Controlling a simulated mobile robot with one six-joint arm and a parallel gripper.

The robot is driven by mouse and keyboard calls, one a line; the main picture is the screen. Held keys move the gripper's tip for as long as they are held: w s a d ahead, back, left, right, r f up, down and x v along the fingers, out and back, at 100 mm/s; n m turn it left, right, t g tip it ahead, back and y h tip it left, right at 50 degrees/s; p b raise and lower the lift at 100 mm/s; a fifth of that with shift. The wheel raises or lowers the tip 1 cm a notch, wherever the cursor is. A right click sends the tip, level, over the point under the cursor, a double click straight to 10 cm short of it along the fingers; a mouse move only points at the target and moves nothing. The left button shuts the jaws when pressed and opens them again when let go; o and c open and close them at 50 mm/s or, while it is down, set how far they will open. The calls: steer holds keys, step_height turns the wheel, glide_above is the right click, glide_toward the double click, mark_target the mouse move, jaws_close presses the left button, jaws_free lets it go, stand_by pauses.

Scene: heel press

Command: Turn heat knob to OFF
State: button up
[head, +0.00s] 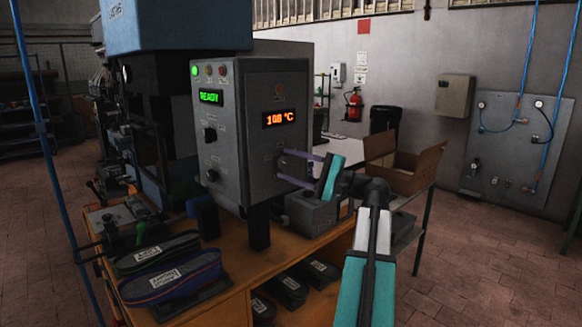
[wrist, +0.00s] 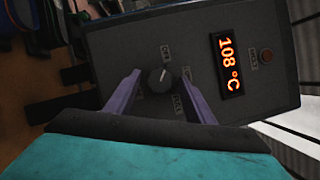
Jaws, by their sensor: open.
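The heat knob (wrist: 160,78) is a small dark round knob on the grey control box's face, with small labels around it. One label above it appears to read OFF; the others are hard to read. A light mark shows on the knob, but its exact setting is unclear. My gripper (wrist: 161,72) is open, with one purple finger on each side of the knob and visible gaps between. In the head view my gripper (head: 281,165) is at the right face of the control box (head: 285,90), with the knob hard to make out. The red display (wrist: 228,66) reads 108 °C.
Labelled shoe-shaped pieces (head: 170,278) lie on the wooden bench (head: 225,268). A cardboard box (head: 400,170) stands on a table at the right.

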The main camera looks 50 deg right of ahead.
steer(key=shift+s, duration=0.1)
steer(key=b+v, duration=0.2)
steer(key=v, duration=1.1)
steer(key=shift+s+d, duration=0.15)
steer(key=shift+s, duration=0.2)
stand_by(0.3)
